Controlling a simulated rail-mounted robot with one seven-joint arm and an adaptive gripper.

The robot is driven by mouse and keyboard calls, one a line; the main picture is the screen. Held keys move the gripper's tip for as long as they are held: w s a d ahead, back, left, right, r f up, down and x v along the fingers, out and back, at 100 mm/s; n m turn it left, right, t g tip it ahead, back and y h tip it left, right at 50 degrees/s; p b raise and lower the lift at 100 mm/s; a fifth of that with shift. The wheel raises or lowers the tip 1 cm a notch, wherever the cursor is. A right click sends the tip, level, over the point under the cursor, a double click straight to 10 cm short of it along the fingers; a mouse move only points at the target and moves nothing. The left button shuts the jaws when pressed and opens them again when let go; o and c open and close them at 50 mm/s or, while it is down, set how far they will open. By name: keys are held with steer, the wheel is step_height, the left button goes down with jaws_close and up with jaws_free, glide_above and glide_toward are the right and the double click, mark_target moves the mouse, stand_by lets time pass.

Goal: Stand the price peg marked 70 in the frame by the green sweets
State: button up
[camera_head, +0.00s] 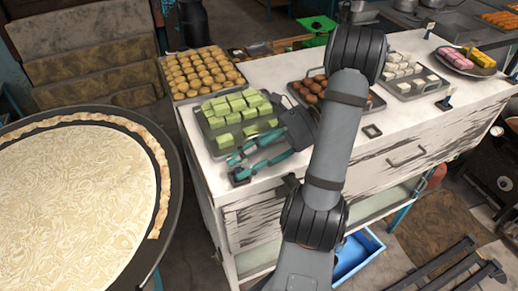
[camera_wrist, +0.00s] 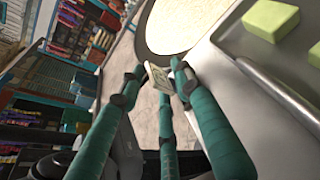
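The green sweets (camera_head: 238,108) lie in rows on a metal tray (camera_head: 222,150) at the left end of the white counter. My gripper (camera_head: 236,166) reaches left over the counter's front edge, just in front of this tray. In the wrist view its teal fingers (camera_wrist: 160,72) close around a small pale card, the price peg (camera_wrist: 158,77), which is tilted. The mark on the card cannot be read. A small dark frame (camera_head: 239,178) sits at the counter's front left corner, beside the lower fingertip, partly covered.
Another dark frame (camera_head: 372,131) lies on the counter by the tray of brown sweets (camera_head: 312,88). A tray of white sweets (camera_head: 404,72) stands farther right. A large round pan (camera_head: 75,190) is left of the counter.

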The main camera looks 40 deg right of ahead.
steer(key=v, duration=1.1)
steer(key=shift+a, duration=0.1)
steer(key=x, duration=1.2)
steer(key=shift+r, duration=0.1)
